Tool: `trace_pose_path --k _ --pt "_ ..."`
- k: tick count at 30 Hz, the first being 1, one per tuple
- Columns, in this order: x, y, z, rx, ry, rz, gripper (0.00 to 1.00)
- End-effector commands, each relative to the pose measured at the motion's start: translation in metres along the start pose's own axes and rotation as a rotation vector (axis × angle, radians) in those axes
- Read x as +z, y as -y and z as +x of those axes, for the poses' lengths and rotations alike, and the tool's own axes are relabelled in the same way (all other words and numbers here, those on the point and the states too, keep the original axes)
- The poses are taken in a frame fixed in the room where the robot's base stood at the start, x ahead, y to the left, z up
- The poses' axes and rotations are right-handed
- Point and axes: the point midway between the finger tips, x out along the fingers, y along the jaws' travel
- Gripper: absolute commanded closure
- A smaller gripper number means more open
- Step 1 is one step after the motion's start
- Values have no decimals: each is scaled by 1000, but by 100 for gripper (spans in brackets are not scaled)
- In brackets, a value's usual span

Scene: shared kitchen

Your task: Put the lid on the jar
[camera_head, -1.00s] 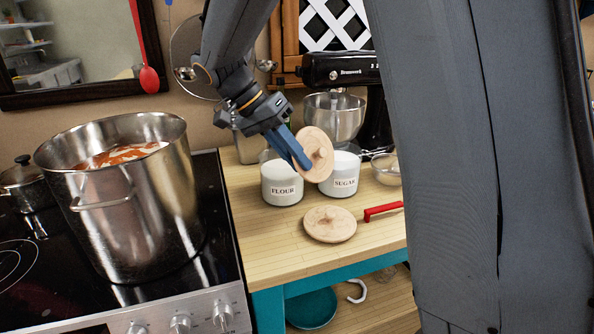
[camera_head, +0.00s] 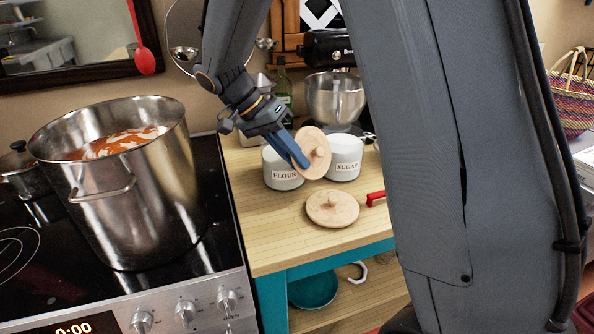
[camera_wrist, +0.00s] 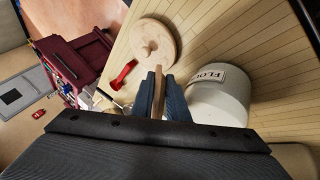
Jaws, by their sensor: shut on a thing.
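My gripper (camera_head: 298,152) is shut on a round wooden lid (camera_head: 314,150) with a knob and holds it tilted, nearly on edge. In the wrist view the held lid (camera_wrist: 158,90) shows edge-on between the fingers. In the head view it stands in front of the gap between the flour jar (camera_head: 282,172) and the sugar jar (camera_head: 345,158). Both jars are white and labelled; the flour jar also shows in the wrist view (camera_wrist: 220,98). A second wooden lid (camera_head: 332,209) lies flat on the counter, knob up. I cannot tell whether the held lid touches a jar.
A large steel pot (camera_head: 115,190) stands on the stove at left. A red-handled thing (camera_head: 376,198) lies right of the loose lid. A mixer bowl (camera_head: 335,98) and a green bottle (camera_head: 283,85) stand behind the jars. The front of the wooden counter (camera_head: 275,245) is clear.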

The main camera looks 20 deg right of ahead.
Motion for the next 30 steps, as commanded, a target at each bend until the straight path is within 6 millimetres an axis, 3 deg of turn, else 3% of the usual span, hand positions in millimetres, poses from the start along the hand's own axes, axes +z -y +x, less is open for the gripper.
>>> trace_pose_path --k 6,17,18,20,30 --pt "12 14 27 5 2 -2 100" --pt "14 20 35 1 1 0 100" --pt "14 20 35 1 1 0 79" --pt "14 20 35 1 1 0 69" --pt "15 20 36 1 1 0 67"
